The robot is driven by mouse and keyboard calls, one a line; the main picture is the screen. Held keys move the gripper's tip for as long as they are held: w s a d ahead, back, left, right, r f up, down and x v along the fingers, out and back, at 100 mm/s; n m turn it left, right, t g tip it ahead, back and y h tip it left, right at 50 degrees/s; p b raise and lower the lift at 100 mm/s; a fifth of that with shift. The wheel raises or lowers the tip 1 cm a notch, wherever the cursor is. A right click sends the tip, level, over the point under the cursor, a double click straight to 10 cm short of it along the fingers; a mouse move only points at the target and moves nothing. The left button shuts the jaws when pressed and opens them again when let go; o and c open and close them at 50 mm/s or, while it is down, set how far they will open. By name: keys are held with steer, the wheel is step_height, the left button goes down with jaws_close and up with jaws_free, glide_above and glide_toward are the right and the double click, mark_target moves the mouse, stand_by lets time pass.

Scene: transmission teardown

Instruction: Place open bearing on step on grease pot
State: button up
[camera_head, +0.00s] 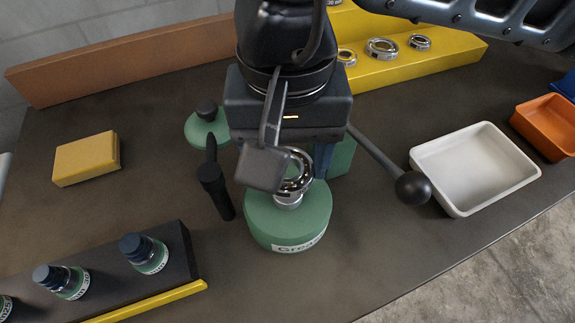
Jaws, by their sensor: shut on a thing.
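The green grease pot (287,226) stands upright on the table with a "Grease" label on its front. A metal open bearing (303,181), with balls showing, is tilted just over the top of the pot. My gripper (283,178) is shut on the bearing from above. A finger covers the bearing's left part. A shiny metal piece (288,200) shows below the bearing at the pot's top. I cannot tell whether the bearing touches it. The green lid (205,128) with a black knob lies behind the pot at the left.
Yellow steps (440,55) hold several bearings at the back. A lever with a black ball knob (412,188) reaches right of the pot. A white tray (475,168) and an orange tray (548,125) stand right. A bottle rack (180,262) is front left, a yellow block (87,158) left.

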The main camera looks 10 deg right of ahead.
mark_target(287, 178)
step_height(287, 178, down, 4)
steer(key=shift+r+p, duration=0.25)
steer(key=shift+p, duration=0.05)
steer(key=shift+f+b, duration=0.2)
steer(key=shift+b, duration=0.15)
steer(key=o, duration=1.2)
steer(key=shift+r, duration=0.2)
steer(key=shift+r+p, duration=0.15)
steer(key=shift+p, duration=0.35)
step_height(287, 178, up, 12)
steer(key=b, duration=0.1)
